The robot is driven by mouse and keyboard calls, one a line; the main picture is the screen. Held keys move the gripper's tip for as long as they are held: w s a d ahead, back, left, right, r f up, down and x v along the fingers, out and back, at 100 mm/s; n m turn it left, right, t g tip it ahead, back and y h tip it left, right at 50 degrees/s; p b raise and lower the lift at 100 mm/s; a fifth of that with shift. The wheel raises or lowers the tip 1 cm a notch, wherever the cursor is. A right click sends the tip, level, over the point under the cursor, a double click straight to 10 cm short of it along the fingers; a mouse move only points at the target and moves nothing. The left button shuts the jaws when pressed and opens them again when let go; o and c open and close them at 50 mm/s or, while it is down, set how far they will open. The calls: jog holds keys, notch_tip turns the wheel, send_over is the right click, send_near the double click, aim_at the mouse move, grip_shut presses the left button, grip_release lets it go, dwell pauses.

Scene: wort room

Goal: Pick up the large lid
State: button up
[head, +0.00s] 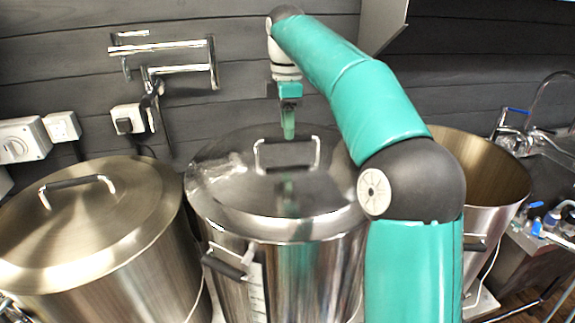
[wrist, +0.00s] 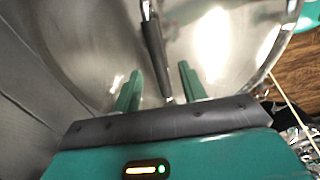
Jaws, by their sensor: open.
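A shiny round metal lid (head: 225,185) covers the middle pot, with a dark bar handle (head: 287,154) on chrome posts. My gripper (head: 288,135) points down just above this handle. In the wrist view my gripper (wrist: 160,82) is open, its two green fingers apart. The dark handle (wrist: 153,45) runs lengthwise through the view, its near end between the fingers. They do not close on it, and I cannot tell how far below them it lies. A second, brushed metal lid (head: 90,225) with a similar handle covers the left pot.
An open, lidless pot (head: 490,170) stands at the right, partly behind my arm. A chrome wall pipe (head: 170,70) rises behind the pots.

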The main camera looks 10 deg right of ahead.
aim_at(287, 142)
jog(key=shift+d+f, duration=0.1)
jog(key=shift+f, duration=2.9)
jog(key=shift+w, duration=0.1)
grip_shut()
